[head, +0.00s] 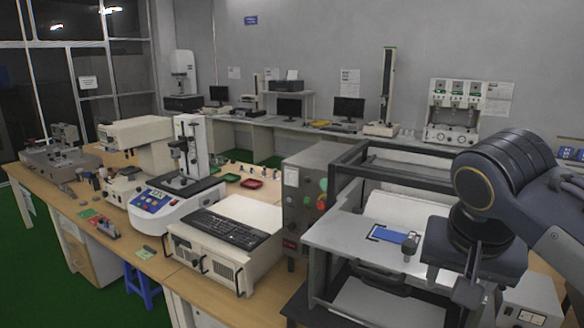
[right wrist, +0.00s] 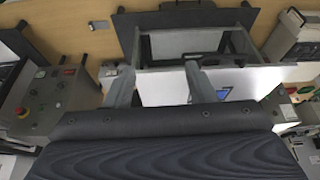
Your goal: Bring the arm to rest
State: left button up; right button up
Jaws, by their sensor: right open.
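My right arm comes in from the right in the head view and hangs over the white table of the framed test machine. Its right gripper (head: 438,268) is partly hidden by the dark wrist. The right wrist view shows the gripper (right wrist: 160,78) with its two grey fingers spread wide and nothing between them. A flat blue piece (head: 390,235) lies on the white table (head: 345,236), to the left of the gripper. Part of this blue piece (right wrist: 222,94) shows beside a finger in the right wrist view. My left arm and gripper are not in view.
The machine's dark frame (head: 345,160) rises behind the table. A control box (head: 292,205) with buttons stands to its left. A keyboard (head: 222,229) rests on a beige computer case further left. Wooden benches with test instruments fill the left side.

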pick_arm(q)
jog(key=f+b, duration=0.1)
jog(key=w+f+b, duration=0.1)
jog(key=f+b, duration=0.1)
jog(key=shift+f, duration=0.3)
pick_arm(e)
jog(key=s+f+n+y, duration=0.1)
jog(key=s+f, duration=0.3)
jog(key=f, duration=0.4)
jog(key=s+a+f+n+t+y, duration=0.1)
jog(key=s+f+y, duration=0.2)
jog(key=f, duration=0.5)
jog(key=s+a+f+n+y, duration=0.1)
jog(key=s+f, duration=0.3)
jog(key=f, duration=0.4)
jog(key=shift+s+a+f+n+t+y, duration=0.3)
jog(key=shift+f+n+t+y, duration=0.1)
jog(key=shift+n+y, duration=0.15)
